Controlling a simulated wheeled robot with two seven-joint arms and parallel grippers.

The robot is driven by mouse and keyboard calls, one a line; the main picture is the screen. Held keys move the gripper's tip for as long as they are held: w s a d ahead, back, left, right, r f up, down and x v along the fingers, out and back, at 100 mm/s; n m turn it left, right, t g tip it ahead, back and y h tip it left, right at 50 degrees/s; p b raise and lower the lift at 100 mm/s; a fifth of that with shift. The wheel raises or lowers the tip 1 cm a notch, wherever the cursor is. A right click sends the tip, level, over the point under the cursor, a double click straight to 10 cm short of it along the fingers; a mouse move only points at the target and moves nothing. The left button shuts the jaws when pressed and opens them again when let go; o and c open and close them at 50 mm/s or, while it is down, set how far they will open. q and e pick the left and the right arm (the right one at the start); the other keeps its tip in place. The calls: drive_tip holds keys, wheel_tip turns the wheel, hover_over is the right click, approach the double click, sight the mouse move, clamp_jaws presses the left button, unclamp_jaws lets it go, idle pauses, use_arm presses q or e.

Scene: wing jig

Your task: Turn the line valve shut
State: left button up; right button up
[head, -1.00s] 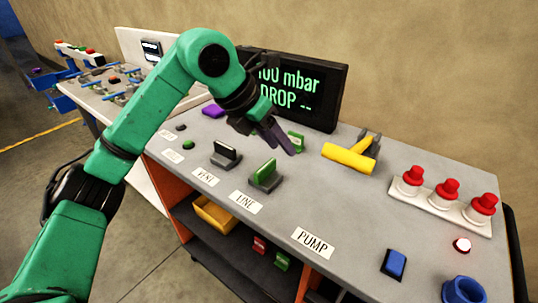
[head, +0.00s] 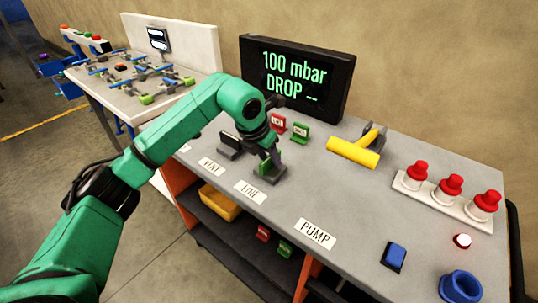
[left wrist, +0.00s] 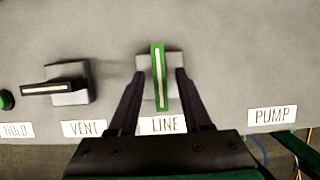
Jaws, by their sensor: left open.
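The line valve is a green handle with a pale stripe on a grey base (head: 270,174), behind the LINE label (head: 250,192). In the left wrist view its handle (left wrist: 158,80) points straight up and down the picture, square to the vent valve's handle. My left gripper (head: 267,158) is over the line valve, pointing down. In the left wrist view the gripper (left wrist: 159,82) is open, with one finger on each side of the green handle and a gap visible on both sides. The arm partly hides the valve in the head view. My right gripper is not in view.
The black vent valve (left wrist: 60,88) stands just left of the line valve. Red and green tags (head: 300,131) stand behind it. A screen (head: 295,75) reads "100 mbar DROP --". A yellow T-shaped handle (head: 353,152), red buttons (head: 450,187) and a blue switch (head: 394,256) are to the right.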

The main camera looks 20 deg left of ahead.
use_arm(q)
clamp_jaws()
drive_tip(key=shift+m, duration=0.3)
drive_tip(key=shift+a+m+g+h, duration=0.1)
drive_tip(key=shift+m+g+h, duration=0.35)
drive_tip(key=shift+m, duration=0.75)
drive_tip(key=m, duration=0.2)
drive_tip(key=m+g+h, duration=0.1)
drive_tip(key=m, duration=0.1)
drive_tip(key=shift+w+r+m+h, duration=0.1)
drive_tip(key=shift+w+m+h, duration=0.05)
drive_tip(key=shift+m+h, duration=0.15)
drive_tip(key=m+g, duration=0.1)
drive_tip(key=m, duration=0.1)
drive_tip(key=m+g+p, duration=0.1)
drive_tip(key=m, duration=0.2)
drive_tip(key=shift+w+r+h, duration=0.1)
drive_tip(key=shift+w+h, duration=0.1)
drive_tip(key=shift+h, duration=0.05)
drive_tip(key=m+g, duration=0.1)
drive_tip(key=m, duration=0.1)
drive_tip(key=m+g, duration=0.1)
drive_tip(key=m, duration=0.2)
drive_tip(key=shift+w+p, duration=0.1)
drive_tip(key=shift+p, duration=0.3)
drive_tip(key=shift+m, duration=0.3)
unclamp_jaws()
